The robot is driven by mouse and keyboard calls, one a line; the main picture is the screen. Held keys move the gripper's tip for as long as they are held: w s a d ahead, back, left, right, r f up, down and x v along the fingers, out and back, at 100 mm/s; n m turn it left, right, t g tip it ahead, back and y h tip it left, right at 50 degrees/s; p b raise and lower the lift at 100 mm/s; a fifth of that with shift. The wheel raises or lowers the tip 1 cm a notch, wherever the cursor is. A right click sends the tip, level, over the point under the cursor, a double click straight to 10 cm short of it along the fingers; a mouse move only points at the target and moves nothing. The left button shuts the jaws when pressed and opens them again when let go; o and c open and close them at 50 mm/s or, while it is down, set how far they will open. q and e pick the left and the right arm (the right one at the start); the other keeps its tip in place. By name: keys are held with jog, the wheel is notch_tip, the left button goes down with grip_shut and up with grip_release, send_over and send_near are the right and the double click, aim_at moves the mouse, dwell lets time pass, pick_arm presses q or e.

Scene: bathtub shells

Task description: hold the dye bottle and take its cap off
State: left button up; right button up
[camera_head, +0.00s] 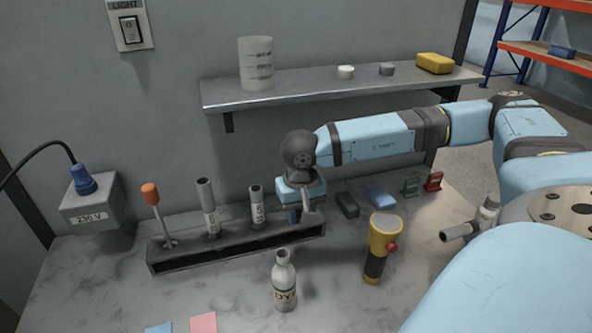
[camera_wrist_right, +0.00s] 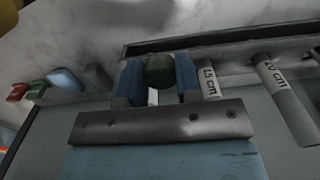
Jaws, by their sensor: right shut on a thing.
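The dye bottle (camera_head: 284,285), white with dark lettering partly readable as "DY", stands upright on the table in front of the rack. Its narrow top is pale; I cannot clearly make out a separate cap. My right gripper (camera_head: 301,210) is at the right end of the rack, behind and apart from the bottle. In the right wrist view its two blue fingers (camera_wrist_right: 158,80) are shut on a dark green rounded piece (camera_wrist_right: 159,71), with a pale strip below it. What this piece belongs to is mostly hidden. My left gripper is not in view.
The dark rack (camera_head: 235,250) holds an orange-handled tool (camera_head: 150,194) and grey tubes (camera_head: 208,207). A shelf (camera_head: 310,91) runs along the wall above. The table's front middle right is bare.

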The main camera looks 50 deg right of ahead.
aim_at(299, 267)
notch_tip(299, 267, down, 16)
jog(key=shift+f+p, duration=0.25)
jog(key=shift+p, duration=0.05)
jog(key=shift+f, duration=0.35)
jog(key=shift+f, duration=0.15)
jog(key=o, duration=1)
jog(key=shift+r, duration=0.2)
